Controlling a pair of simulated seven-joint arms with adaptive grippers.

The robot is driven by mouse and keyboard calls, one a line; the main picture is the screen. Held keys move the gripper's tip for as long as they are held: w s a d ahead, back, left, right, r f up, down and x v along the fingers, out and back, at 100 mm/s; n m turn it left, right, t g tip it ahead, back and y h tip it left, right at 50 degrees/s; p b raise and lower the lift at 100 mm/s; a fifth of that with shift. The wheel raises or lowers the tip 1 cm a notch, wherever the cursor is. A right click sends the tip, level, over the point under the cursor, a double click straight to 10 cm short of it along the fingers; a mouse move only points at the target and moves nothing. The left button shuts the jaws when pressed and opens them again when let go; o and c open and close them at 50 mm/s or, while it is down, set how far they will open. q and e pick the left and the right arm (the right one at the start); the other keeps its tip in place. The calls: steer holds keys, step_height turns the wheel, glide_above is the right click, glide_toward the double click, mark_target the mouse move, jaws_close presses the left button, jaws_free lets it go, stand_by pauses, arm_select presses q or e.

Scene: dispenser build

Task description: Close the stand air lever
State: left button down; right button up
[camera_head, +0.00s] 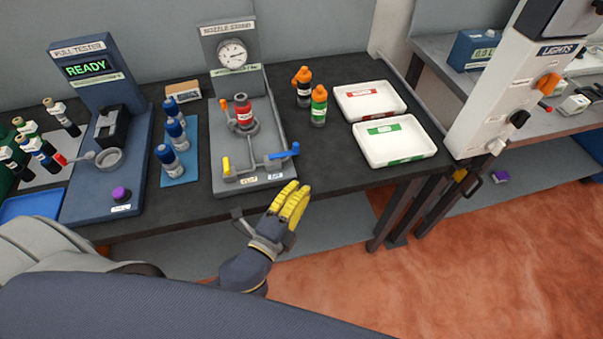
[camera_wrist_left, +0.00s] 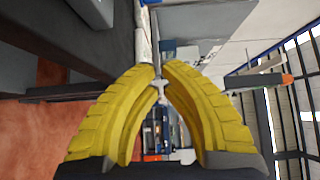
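The nozzle stand (camera_head: 222,120) is a grey fixture with a round gauge on the table. It carries a yellow-handled lever (camera_head: 227,166) at its front left and a blue-handled lever (camera_head: 284,152) at its front right, pointing right. The labels below are too small to read, so I cannot tell which is the air lever. My left gripper (camera_head: 299,186), with yellow fingers, is in front of the table edge, below the blue lever and apart from it. In the left wrist view its fingertips (camera_wrist_left: 161,68) are close together, with nothing clearly held. My right gripper is not in view.
Blue-capped bottles (camera_head: 173,165) and the pull tester (camera_head: 77,45) are left. Table is clear right of the blue lever.

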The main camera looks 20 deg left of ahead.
arm_select(q)
steer(key=w, duration=0.3)
steer(key=w+d, duration=0.1)
steer(key=w, duration=0.4)
steer(key=shift+w+d, duration=0.3)
steer(key=shift+w, duration=0.1)
steer(key=shift+w+a, duration=0.75)
steer(key=shift+a, duration=0.35)
steer(key=shift+w+a, duration=0.35)
steer(key=shift+a, duration=0.35)
